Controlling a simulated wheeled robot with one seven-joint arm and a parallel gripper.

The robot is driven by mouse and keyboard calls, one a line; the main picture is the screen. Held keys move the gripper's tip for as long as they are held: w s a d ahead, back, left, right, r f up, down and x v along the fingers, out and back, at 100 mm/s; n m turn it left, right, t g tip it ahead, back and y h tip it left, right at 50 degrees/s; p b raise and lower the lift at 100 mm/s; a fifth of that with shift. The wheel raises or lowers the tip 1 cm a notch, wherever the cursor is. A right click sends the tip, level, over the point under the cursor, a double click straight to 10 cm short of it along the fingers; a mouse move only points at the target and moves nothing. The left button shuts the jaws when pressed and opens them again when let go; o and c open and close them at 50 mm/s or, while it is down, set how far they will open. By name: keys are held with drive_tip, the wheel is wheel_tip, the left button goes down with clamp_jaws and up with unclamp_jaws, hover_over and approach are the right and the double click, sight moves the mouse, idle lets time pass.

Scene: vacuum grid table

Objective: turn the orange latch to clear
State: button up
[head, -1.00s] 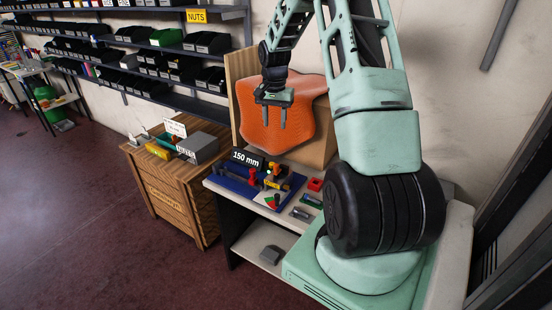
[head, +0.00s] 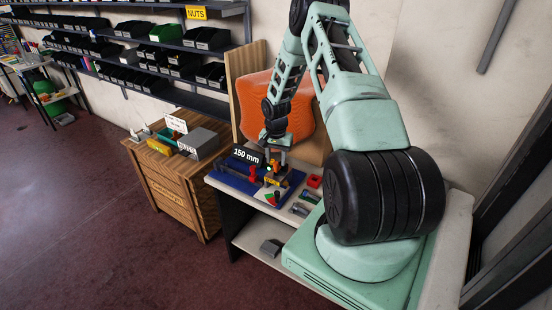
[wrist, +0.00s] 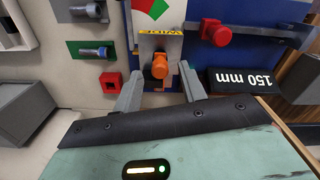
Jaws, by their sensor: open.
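The orange latch (wrist: 160,66) shows in the wrist view as a rounded orange knob on a pale plate, below a yellow label (wrist: 160,33) and a red, green and white dial (wrist: 150,8). My gripper (wrist: 160,72) is open, with one finger on each side of the latch. I cannot tell whether either finger touches it. In the head view my gripper (head: 276,158) is low over the blue fixture (head: 236,184) on the bench. The latch is hard to make out there behind the gripper.
A black "150 mm" sign (wrist: 245,80) is near on the right. A red square block (wrist: 110,82) and a bolt on a green pad (wrist: 92,51) lie to the left. A wooden cabinet (head: 172,190) stands beside the bench.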

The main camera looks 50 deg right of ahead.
drive_tip(key=shift+f, duration=0.6)
clamp_jaws()
